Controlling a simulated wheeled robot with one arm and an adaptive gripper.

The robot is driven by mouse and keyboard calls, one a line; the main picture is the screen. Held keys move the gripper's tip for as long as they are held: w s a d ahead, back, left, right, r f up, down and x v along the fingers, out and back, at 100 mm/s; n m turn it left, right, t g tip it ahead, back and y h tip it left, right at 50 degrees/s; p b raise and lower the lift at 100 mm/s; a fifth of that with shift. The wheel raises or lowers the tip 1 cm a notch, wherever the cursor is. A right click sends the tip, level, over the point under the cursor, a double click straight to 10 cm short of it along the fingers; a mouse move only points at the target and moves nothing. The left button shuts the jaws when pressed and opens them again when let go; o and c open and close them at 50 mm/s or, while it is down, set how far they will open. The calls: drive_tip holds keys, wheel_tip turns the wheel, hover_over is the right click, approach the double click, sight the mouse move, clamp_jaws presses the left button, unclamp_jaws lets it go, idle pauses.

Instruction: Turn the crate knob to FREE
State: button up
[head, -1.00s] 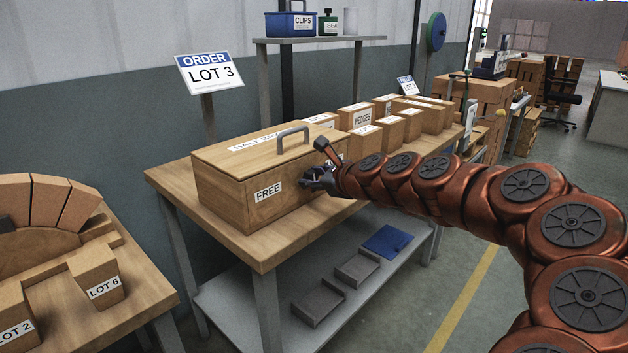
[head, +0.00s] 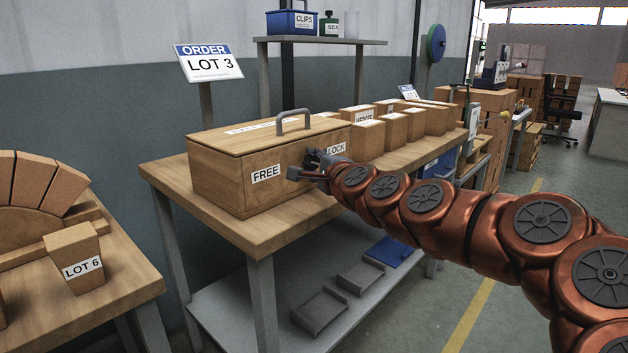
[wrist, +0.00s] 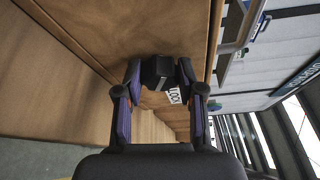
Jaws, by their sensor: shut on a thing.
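The wooden crate (head: 215,178) with a grey lid handle (head: 293,118) stands on the table. Its front has a FREE label (head: 266,174) at the left and a LOCK label (head: 337,148) at the right, partly covered by my arm. My gripper (head: 312,167) is at the crate front between the two labels. In the wrist view the dark knob (wrist: 157,71) sits between the two fingers of my gripper (wrist: 158,82), which are shut on it. A pale mark shows on the knob, but I cannot tell which label it points at. In the head view the gripper hides the knob.
Several labelled wooden blocks (head: 395,128) stand on the table right of the crate. An ORDER LOT 3 sign (head: 209,63) rises behind. Grey trays (head: 320,312) lie on the lower shelf. A LOT 6 block (head: 82,258) stands on the left bench.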

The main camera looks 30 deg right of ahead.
drive_tip(key=n+b, duration=0.1)
drive_tip(key=b, duration=0.1)
drive_tip(key=f+n+t+b, duration=0.1)
drive_tip(key=b, duration=0.1)
drive_tip(key=shift+n, duration=0.4)
drive_tip(key=shift+r+n+t+b, duration=0.3)
drive_tip(key=shift+n+b, duration=0.4)
drive_tip(key=shift+b, duration=0.25)
drive_tip(key=o, duration=1.1)
drive_tip(key=shift+o, duration=0.2)
drive_tip(key=shift+r, duration=0.1)
